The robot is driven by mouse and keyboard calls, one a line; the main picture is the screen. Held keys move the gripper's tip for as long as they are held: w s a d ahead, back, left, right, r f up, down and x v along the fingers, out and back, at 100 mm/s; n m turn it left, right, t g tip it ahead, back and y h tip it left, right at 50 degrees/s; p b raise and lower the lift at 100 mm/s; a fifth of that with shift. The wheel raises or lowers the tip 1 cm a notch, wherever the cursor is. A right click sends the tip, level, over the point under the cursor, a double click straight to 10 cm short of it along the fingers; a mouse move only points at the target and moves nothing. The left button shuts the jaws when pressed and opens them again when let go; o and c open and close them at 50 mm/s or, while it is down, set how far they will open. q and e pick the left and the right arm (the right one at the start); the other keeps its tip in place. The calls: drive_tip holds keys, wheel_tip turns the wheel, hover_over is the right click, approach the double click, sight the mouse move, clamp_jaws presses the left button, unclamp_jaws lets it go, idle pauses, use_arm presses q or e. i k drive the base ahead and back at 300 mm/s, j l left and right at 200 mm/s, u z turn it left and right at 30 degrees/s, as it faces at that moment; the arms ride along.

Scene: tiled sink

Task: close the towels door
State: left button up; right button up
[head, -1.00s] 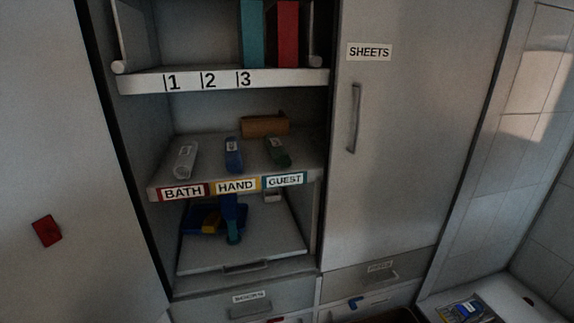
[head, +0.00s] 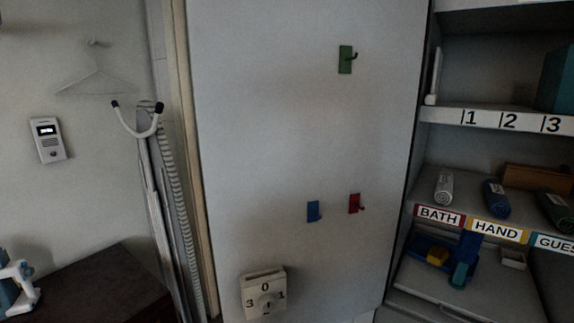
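A tall pale panel (head: 290,130) stands directly left of the open towel shelves; it appears to be the towels door standing open, though no label shows on it. It carries a green hook (head: 345,60), a blue hook (head: 313,211), a red hook (head: 355,203) and a white dial box (head: 264,293) low down. The compartment beside it is uncovered, with a shelf edge labelled BATH, HAND and GUEST (head: 497,231). Rolled towels, one white (head: 444,189) and one blue (head: 496,198), lie on it. Neither of my grippers is in view.
Left of the panel, a hose and pole (head: 165,200) stand upright by the wall. A wire hanger (head: 95,75) and a small intercom (head: 47,139) are on the wall. A dark tabletop (head: 90,285) with a blue and white object (head: 15,287) fills the lower left.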

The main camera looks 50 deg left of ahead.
sight(306, 109)
drive_tip(key=k+j+z, duration=0.15)
drive_tip(key=j, duration=0.25)
drive_tip(key=k+j+z, duration=0.15)
drive_tip(key=j, duration=0.25)
drive_tip(key=k+j+z, duration=0.1)
drive_tip(key=j, duration=0.25)
drive_tip(key=k+j+z, duration=0.15)
drive_tip(key=k+j, duration=0.15)
drive_tip(key=j+z, duration=0.35)
drive_tip(key=j, duration=1.55)
drive_tip(key=k+l+z, duration=0.2)
drive_tip(key=l, duration=0.15)
